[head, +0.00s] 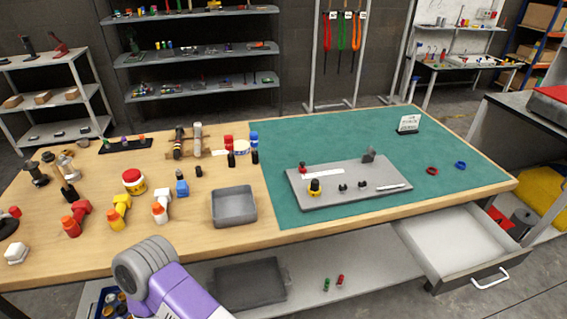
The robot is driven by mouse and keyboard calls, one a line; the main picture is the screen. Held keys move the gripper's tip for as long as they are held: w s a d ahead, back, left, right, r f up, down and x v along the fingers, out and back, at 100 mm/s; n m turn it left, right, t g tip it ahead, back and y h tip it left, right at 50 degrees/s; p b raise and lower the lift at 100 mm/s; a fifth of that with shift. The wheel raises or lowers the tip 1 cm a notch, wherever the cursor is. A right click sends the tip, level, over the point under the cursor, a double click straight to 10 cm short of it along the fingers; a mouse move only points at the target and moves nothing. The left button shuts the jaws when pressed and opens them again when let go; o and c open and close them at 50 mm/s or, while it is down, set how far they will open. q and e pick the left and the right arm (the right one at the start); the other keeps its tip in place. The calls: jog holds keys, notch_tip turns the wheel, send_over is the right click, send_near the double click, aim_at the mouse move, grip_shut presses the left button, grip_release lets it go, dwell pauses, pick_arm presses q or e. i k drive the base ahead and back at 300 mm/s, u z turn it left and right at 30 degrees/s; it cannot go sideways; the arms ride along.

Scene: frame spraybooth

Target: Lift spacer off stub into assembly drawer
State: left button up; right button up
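A grey plate (345,200) lies on the green mat. On it stands a short yellow piece with a black top (315,187); which small piece is the spacer or the stub I cannot tell for sure. Two small dark pegs (342,188) (362,186) stand to its right. A red-topped piece (302,168) and a grey bracket (369,155) are at the plate's back. A drawer (456,238) under the table's right side is pulled open, and its pale floor looks empty. Neither of my grippers is in view; only a purple and grey link of my arm shows at the bottom left.
A red ring (432,170) and a blue ring (461,165) lie on the mat (300,125) right of the plate. A grey tray (234,219) stands left of the mat. Several tools and coloured bottles crowd the wooden table's left half. The mat's back is mostly clear.

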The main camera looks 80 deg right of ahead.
aim_at(455, 243)
jog(key=z, duration=3.2)
